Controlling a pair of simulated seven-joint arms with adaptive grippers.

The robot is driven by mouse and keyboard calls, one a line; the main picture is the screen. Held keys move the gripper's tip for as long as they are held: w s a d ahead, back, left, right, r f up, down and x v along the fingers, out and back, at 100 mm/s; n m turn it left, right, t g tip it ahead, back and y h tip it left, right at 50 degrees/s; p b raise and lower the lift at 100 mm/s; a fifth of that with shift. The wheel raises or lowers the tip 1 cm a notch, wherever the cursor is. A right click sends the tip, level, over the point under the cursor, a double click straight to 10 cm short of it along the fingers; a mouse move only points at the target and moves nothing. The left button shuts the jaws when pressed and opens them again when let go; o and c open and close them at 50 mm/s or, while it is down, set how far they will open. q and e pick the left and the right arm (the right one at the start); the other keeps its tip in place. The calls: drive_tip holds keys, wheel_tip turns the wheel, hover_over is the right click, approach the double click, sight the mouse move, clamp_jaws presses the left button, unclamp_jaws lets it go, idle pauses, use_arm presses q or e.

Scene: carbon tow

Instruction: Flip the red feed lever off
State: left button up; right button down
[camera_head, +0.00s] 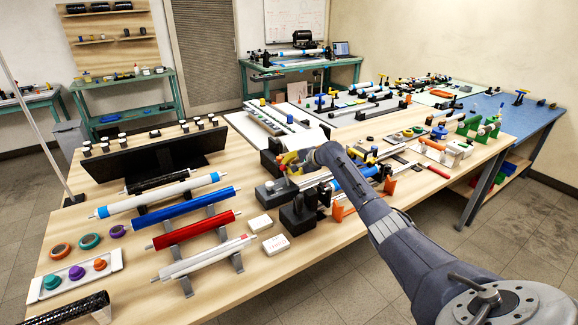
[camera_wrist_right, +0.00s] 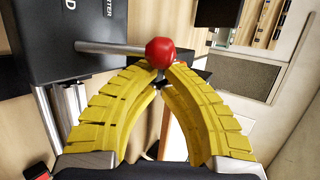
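The feed lever, a silver rod with a red ball knob (camera_wrist_right: 160,52), lies sideways across the right wrist view, reaching right from a dark box. My right gripper (camera_wrist_right: 163,68) has yellow curved fingers whose tips come together right at the red knob. The fingers look shut, with the tips at the knob's near side; I cannot tell whether they touch it. In the head view my right gripper (camera_head: 287,160) is beside the dark grey box (camera_head: 268,163) on the bench, and the knob is hard to make out there. My left gripper is not in view.
Coloured rollers, including a blue one (camera_head: 200,207) and a red one (camera_head: 193,230), lie on stands at the left. A white box (camera_head: 260,223) sits in front of the machine. Rails, clamps and other parts crowd the bench to the right.

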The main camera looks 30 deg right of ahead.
drive_tip(key=shift+s, duration=0.15)
drive_tip(key=shift+s+r+t, duration=0.1)
drive_tip(key=shift+r+t, duration=0.1)
drive_tip(key=shift+t, duration=0.2)
drive_tip(key=shift+s+r+t, duration=0.1)
drive_tip(key=shift+s+t, duration=0.05)
drive_tip(key=shift+t, duration=0.15)
drive_tip(key=s, duration=0.1)
drive_tip(key=s+r+t, duration=0.1)
drive_tip(key=s, duration=0.1)
drive_tip(key=shift+r+n, duration=0.25)
drive_tip(key=shift+n, duration=0.05)
idle(0.4)
drive_tip(key=shift+r, duration=0.15)
drive_tip(key=shift+a+r, duration=0.1)
drive_tip(key=shift+r, duration=0.6)
drive_tip(key=shift+w, duration=0.15)
